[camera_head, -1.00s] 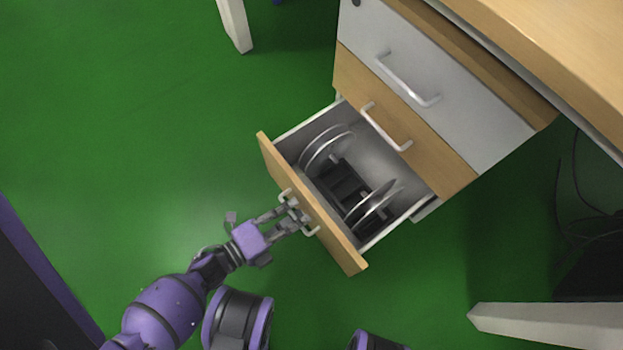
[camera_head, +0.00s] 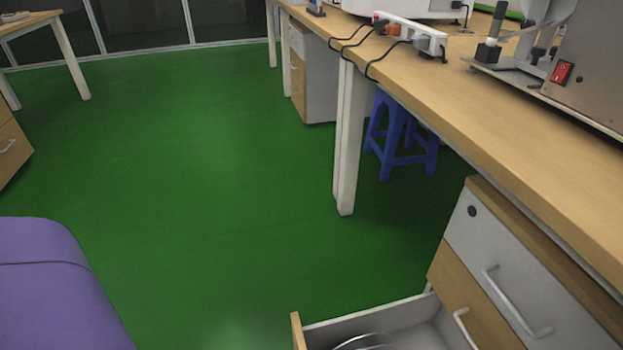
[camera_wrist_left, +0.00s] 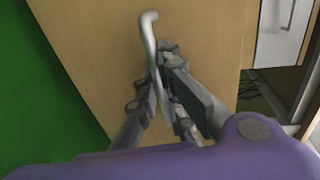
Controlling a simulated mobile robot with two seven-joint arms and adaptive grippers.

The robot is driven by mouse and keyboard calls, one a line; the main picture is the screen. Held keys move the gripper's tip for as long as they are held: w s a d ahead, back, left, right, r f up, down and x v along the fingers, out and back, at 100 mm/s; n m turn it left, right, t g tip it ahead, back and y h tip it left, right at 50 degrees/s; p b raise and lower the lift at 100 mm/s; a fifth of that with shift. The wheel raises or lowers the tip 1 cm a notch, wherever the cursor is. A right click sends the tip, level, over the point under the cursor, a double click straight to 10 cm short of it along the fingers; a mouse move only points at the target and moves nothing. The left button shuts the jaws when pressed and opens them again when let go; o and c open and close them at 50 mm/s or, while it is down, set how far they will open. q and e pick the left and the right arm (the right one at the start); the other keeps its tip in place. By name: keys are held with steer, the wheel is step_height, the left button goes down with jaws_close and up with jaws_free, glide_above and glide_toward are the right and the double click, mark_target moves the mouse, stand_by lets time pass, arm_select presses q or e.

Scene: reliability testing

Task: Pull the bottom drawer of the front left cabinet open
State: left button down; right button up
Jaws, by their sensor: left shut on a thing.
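The bottom drawer (camera_head: 299,333) of the cabinet stands pulled out at the lower edge of the head view, with part of a round metal object (camera_head: 366,342) inside it. The cabinet's upper drawer fronts (camera_head: 500,262) are closed. In the left wrist view, my left gripper (camera_wrist_left: 165,112) is shut on the silver bar handle (camera_wrist_left: 150,50) of a wooden drawer front (camera_wrist_left: 95,45). In the head view the left gripper is out of frame below. My right gripper is in neither current view.
A long wooden bench (camera_head: 470,95) runs along the right, with a white leg (camera_head: 350,140) and a blue stool (camera_head: 400,140) under it. A power strip (camera_head: 410,35) and equipment sit on top. The green floor (camera_head: 210,170) at left and middle is clear.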

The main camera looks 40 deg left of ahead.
arm_select(q)
steer(key=c, duration=2.2)
jaws_free()
steer(key=shift+o, duration=0.2)
steer(key=v, duration=1.2)
steer(key=shift+s, duration=0.15)
